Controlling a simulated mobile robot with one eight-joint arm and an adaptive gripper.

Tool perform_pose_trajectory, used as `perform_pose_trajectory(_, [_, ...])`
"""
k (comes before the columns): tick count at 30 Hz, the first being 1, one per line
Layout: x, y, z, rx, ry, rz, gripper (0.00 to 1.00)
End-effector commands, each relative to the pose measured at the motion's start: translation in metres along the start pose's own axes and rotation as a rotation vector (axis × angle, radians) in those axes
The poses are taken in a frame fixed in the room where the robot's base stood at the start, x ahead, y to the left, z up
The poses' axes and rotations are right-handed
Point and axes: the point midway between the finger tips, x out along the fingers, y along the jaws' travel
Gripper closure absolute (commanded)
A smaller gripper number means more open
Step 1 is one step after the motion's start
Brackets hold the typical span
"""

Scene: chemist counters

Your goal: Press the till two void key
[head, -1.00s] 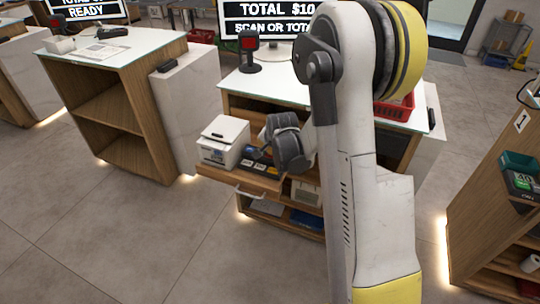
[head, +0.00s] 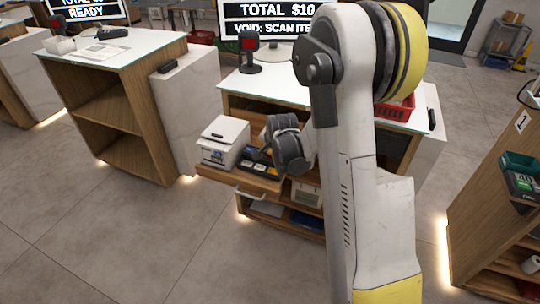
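The till screen (head: 262,20) on the middle counter is partly covered by my arm. It reads "TOTAL $10" with the rest hidden, and "VOID: SCAN ITE" below. A dark key panel (head: 258,168) with blue and yellow parts lies on the pulled-out wooden shelf, right of a white box-like printer (head: 222,143). The void key itself is too small to pick out. My gripper (head: 266,152) is over the right part of the key panel, beside the printer. Its fingertips are small and mostly hidden by my wrist, so I cannot tell whether it touches a key or is open.
A scanner stand (head: 250,53) with a red face stands on the middle counter (head: 245,84). A red basket (head: 397,109) sits behind my arm. Another counter (head: 118,95) stands at left, shelving (head: 490,210) at right. The floor in front is clear.

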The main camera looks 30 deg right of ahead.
Motion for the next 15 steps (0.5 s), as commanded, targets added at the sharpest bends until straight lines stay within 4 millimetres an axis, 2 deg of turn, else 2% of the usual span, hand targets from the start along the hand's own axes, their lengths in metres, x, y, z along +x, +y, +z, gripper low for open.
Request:
perform_pose_trajectory(6, [-0.0102, -0.0054, -0.0055, 0.000, 0.000, 0.000, 1.00])
perform_pose_trajectory(15, [-0.0102, -0.0055, -0.0055, 0.000, 0.000, 0.000, 1.00])
